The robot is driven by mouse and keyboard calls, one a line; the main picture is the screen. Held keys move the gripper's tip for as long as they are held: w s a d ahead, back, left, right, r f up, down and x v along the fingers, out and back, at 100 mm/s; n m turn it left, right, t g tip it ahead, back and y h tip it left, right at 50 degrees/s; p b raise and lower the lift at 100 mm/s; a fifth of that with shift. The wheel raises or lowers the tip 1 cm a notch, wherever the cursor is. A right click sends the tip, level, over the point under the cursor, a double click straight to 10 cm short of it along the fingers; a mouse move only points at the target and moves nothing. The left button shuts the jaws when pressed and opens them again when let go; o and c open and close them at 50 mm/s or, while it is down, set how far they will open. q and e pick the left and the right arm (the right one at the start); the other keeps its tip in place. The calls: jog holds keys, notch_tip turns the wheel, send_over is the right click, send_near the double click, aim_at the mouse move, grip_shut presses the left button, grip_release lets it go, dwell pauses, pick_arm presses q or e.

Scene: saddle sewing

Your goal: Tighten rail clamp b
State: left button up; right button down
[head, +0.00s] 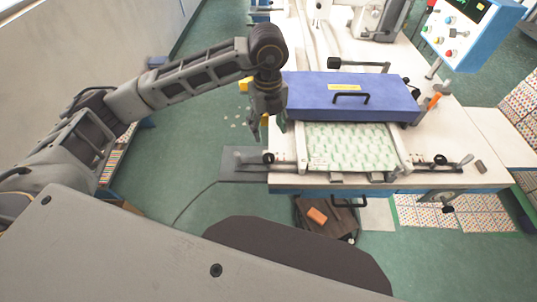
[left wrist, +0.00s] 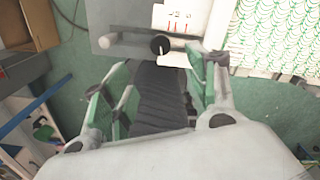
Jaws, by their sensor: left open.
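A rail with a black clamp knob (head: 268,157) runs along the table's front left corner. Another black clamp knob (head: 441,160) with a lever sits at the front right. I cannot read which one is clamp b. My left gripper (head: 268,130) hangs pointing down above the left knob, beside the blue cover. It is open and empty. In the left wrist view the green-padded fingers (left wrist: 162,72) are spread apart, and the left black knob (left wrist: 160,45) lies beyond them, roughly centred. A white label with red marks (left wrist: 179,18) is beside it. My right gripper is out of view.
A blue cover (head: 345,88) with a black handle stands over a patterned green-white sheet (head: 350,147). An orange-handled tool (head: 434,100) lies right of it. A control box (head: 470,28) stands at the upper right.

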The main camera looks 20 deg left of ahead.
aim_at(269, 156)
pick_arm(q)
jog(key=shift+f+p, duration=0.85)
jog(key=shift+f, duration=6.05)
jog(key=c, duration=1)
jog(key=shift+c, duration=0.3)
jog(key=shift+m+b, duration=0.3)
